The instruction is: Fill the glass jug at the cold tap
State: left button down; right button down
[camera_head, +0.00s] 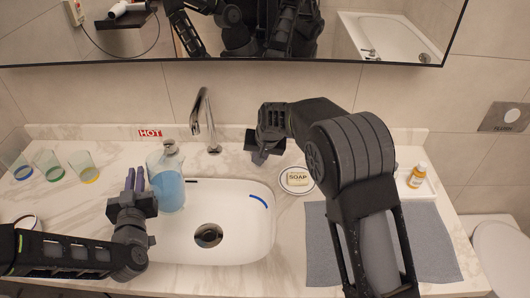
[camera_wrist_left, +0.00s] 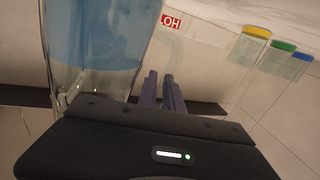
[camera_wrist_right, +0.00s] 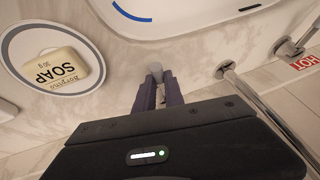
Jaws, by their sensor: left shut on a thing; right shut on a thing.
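The glass jug (camera_head: 168,188) is at the left end of the white basin (camera_head: 232,240), upright, with blue liquid in its lower part and clear glass above. It fills the upper left of the left wrist view (camera_wrist_left: 95,35). My left gripper (camera_head: 135,176) is beside it, shut; its fingers hold the jug's side, but the grip point is unclear. The chrome tap spout (camera_head: 199,108) rises behind the basin, right of the jug. No water stream is discernible.
A red HOT label (camera_head: 150,133) is left of the spout. Several glasses (camera_head: 84,167) stand at the far left. A soap dish (camera_head: 297,180) sits right of the basin. A grey towel (camera_head: 320,245) and a tray with a small bottle (camera_head: 417,175) are farther right. A mirror hangs above.

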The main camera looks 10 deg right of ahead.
pick_arm(q)
jog(key=shift+r, duration=0.3)
pick_arm(e)
jog(key=shift+a+m, duration=0.2)
jog(key=shift+m, duration=0.1)
jog(key=c, duration=1.4)
grip_release()
jog(key=shift+c, duration=0.2)
jog(key=shift+r, duration=0.1)
pick_arm(q)
jog(key=shift+f+b, duration=0.75)
pick_arm(e)
jog(key=a+v, duration=0.1)
jog(key=v, duration=1)
jog(key=shift+d+r, duration=0.4)
jog(key=shift+s, duration=0.1)
